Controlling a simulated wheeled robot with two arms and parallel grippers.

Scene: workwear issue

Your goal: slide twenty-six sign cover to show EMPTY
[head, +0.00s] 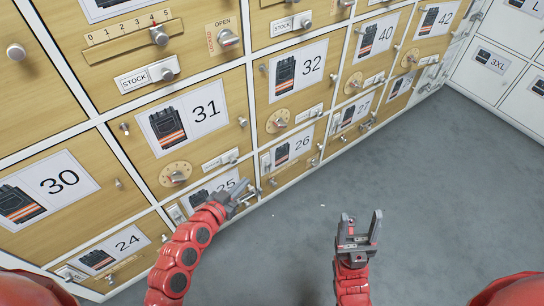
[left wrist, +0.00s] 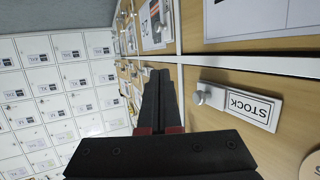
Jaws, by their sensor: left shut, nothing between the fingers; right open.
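Door 26 (head: 276,160) is a small wooden door in the bottom row, with a vest picture card (head: 292,148). A narrow pale plate (head: 265,163) stands at the card's left side. Its lettering is too small to read, so I cannot tell what the sign shows. Door 26's card also appears in the left wrist view (left wrist: 151,25), near the top. My left gripper (head: 244,190) is shut and empty, in front of door 25's right side, below and left of door 26. My right gripper (head: 360,222) is open and empty above the grey floor.
Door 31's STOCK sign (head: 220,159) with its knob is above my left gripper; it shows upside down in the left wrist view (left wrist: 247,107). Door 31's dial (head: 176,174) sits left of it. White lockers (head: 505,60) stand at the far right. The floor (head: 430,180) is open.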

